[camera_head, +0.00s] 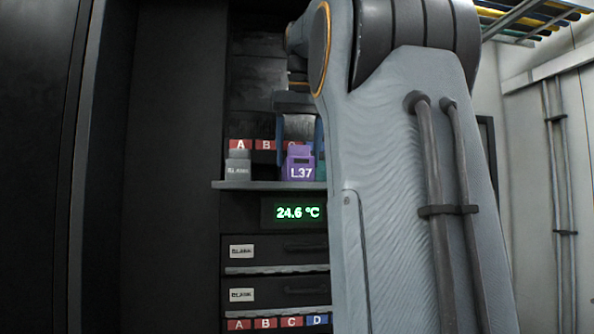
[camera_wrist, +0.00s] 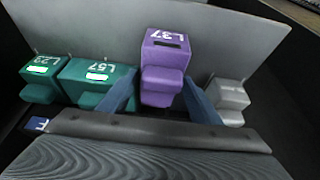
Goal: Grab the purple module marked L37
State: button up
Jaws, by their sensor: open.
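The purple module marked L37 (camera_head: 300,164) stands on the shelf in the head view, beneath the row of letter tags. In the wrist view the purple module (camera_wrist: 163,62) is upright in the middle, its L37 label on top. My gripper (camera_wrist: 160,84) is open, with one blue finger on each side of the module. Small gaps seem to show beside it, but I cannot tell whether either finger touches. In the head view my gripper (camera_head: 300,138) is at the module, partly hidden by my arm.
Teal modules marked L57 (camera_wrist: 98,84) and L23 (camera_wrist: 42,80) stand left of the purple one in the wrist view. A grey module (camera_wrist: 231,100) stands at right. The shelf edge (camera_head: 262,185) runs above a 24.6 °C display (camera_head: 297,212) and drawers.

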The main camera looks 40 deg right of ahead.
aim_at(297, 166)
jog(key=shift+a+p+x, duration=0.2)
jog(key=shift+p+x, duration=0.15)
jog(key=shift+x, duration=1.4)
jog(key=shift+s+f, duration=0.1)
jog(key=shift+s, duration=0.1)
jog(key=c, duration=1)
jog(key=shift+o, duration=0.2)
jog(key=shift+w+r, duration=0.1)
jog(key=shift+r, duration=0.1)
jog(key=shift+w+r, duration=0.2)
jog(key=shift+r, duration=0.4)
notch_tip(297, 166, up, 6)
jog(key=shift+s+d+r, duration=0.1)
jog(key=shift+w+d+r+p, duration=0.25)
jog(key=shift+r+p, duration=0.05)
jog(key=shift+r, duration=0.3)
jog(key=shift+s+a+r, duration=0.1)
jog(key=shift+a+r, duration=0.1)
jog(key=shift+r, duration=0.25)
jog(key=shift+d+r, duration=0.1)
jog(key=shift+r, duration=0.1)
